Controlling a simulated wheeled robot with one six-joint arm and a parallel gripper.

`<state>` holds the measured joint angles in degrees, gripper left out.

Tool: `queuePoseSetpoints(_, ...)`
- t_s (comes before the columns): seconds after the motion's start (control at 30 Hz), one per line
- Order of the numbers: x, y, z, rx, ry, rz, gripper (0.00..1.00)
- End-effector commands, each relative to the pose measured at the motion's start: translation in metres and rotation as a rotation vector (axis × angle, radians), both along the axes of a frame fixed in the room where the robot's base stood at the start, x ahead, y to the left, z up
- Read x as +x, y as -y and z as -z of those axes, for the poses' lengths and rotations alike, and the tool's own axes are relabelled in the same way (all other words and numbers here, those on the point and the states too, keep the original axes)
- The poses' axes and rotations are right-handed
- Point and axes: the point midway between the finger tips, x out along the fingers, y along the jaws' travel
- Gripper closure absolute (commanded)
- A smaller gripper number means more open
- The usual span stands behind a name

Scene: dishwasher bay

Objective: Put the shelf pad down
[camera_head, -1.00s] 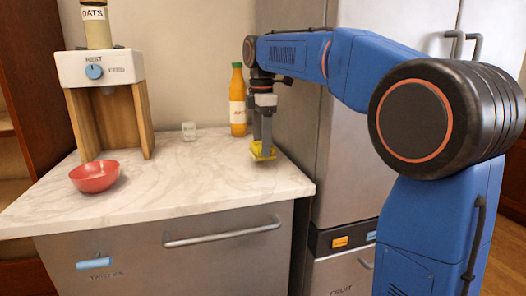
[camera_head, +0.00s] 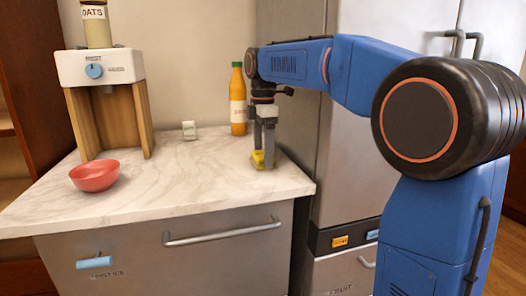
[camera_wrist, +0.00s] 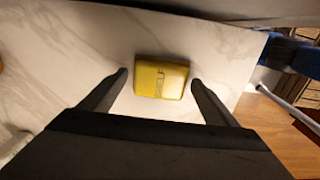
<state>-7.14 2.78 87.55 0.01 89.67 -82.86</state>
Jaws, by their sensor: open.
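The shelf pad (camera_wrist: 162,80) is a small yellow block with a dark mark on its top. It lies on the marble counter, near the right end in the head view (camera_head: 259,160). My gripper (camera_head: 264,160) points down at it there, and a finger hides part of it. In the wrist view my gripper (camera_wrist: 158,77) is open, with one finger on either side of the pad and a visible gap at each side. Contact between pad and counter looks flat.
An orange bottle (camera_head: 238,100) stands behind my gripper. A small white box (camera_head: 189,131), a red bowl (camera_head: 94,176) and an oats dispenser (camera_head: 100,68) stand further left on the marble counter (camera_head: 190,185). A steel fridge (camera_head: 335,150) rises close on the right. The counter's middle is clear.

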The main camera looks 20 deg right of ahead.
Motion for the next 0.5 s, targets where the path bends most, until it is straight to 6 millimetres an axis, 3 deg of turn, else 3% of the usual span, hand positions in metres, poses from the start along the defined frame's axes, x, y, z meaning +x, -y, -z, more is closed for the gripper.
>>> queuePoseSetpoints(0.23, 0.001, 0.000, -0.020, 0.000, 0.003, 0.000, 0.18)
queuePoseSetpoints(0.5, 0.001, 0.000, -0.072, 0.000, 0.002, 0.000, 0.18)
